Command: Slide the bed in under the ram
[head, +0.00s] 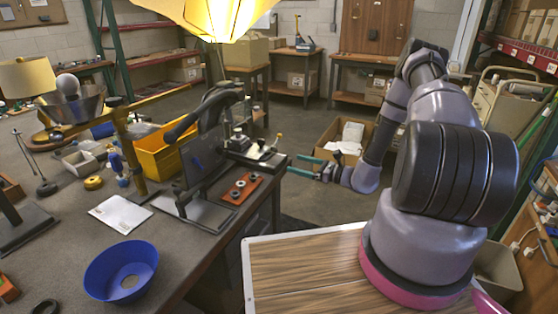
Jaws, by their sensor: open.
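A dark press (203,150) with a curved lever arm stands near the right edge of the workbench. Its ram is not clearly visible from this side. What looks like the sliding bed (268,161), a dark plate carrying pale blocks and small knobs, sticks out to the right of the press, near the bench edge. My gripper (299,165) is just right of this plate's end, with its two teal fingers pointing left and spread apart. Nothing shows between the fingers. Whether a finger touches the plate cannot be told.
A red-brown board (242,188) with round parts lies before the plate. A blue bowl (122,270), a white sheet (121,214) and a yellow bin (161,152) share the bench. A yellow lampshade (215,18) hangs above. A cardboard box (343,139) stands behind my gripper.

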